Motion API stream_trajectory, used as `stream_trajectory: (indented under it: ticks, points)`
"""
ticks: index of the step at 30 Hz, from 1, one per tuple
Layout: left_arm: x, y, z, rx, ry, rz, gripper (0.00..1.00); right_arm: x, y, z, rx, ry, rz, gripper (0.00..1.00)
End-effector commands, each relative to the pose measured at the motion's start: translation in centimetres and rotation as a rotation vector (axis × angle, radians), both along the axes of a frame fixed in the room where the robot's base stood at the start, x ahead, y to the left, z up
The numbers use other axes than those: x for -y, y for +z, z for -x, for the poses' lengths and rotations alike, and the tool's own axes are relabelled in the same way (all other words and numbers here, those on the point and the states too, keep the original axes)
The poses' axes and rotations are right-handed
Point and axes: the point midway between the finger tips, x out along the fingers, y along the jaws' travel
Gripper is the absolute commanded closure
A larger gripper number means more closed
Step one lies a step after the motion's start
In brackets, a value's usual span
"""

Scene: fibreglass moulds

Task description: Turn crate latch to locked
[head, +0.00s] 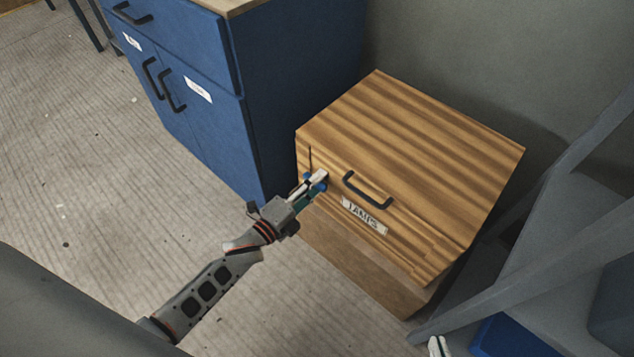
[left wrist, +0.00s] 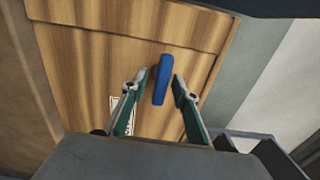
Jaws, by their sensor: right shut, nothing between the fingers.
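The wooden crate (head: 420,150) stands on the floor with a black handle (head: 367,190) and a "LAMPS" label (head: 364,215) on its front. The blue latch (left wrist: 162,80) is a bar on the crate front, running nearly upright in the left wrist view. In the head view, only blue bits of the latch (head: 321,187) show around my fingers. My left gripper (head: 316,179) is open at the crate's left front; in the left wrist view its fingers (left wrist: 158,88) stand either side of the latch, with gaps. My right gripper (head: 437,346) barely shows at the bottom edge, shut and empty.
A blue cabinet (head: 290,100) with black handles stands close to the crate's left side. A grey frame (head: 540,270) stands to the right, with a blue object (head: 505,338) low behind it. Open floor (head: 130,190) lies to the left.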

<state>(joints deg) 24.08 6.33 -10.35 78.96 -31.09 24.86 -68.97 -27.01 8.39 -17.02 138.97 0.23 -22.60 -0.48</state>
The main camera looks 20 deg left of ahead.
Motion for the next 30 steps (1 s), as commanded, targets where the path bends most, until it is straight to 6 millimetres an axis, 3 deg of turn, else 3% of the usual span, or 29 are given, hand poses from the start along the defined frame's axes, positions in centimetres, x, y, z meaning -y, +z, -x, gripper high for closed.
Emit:
stream_trajectory:
  ticks: [10, 24, 30]
  points:
    - [-0.3, -0.1, 0.9, -0.001, 0.0, 0.001, 0.71, 0.1, -0.2, 0.3, -0.007, -0.001, 0.002, 1.0]
    - [-3.3, 0.0, 9.1, -0.002, 0.0, -0.001, 0.71, 0.0, -0.1, 0.2, -0.004, -0.001, 0.0, 1.0]
    - [-4.0, 0.0, 10.9, 0.0, 0.0, 0.0, 0.71, 0.0, -0.1, 0.1, -0.004, -0.002, 0.0, 1.0]
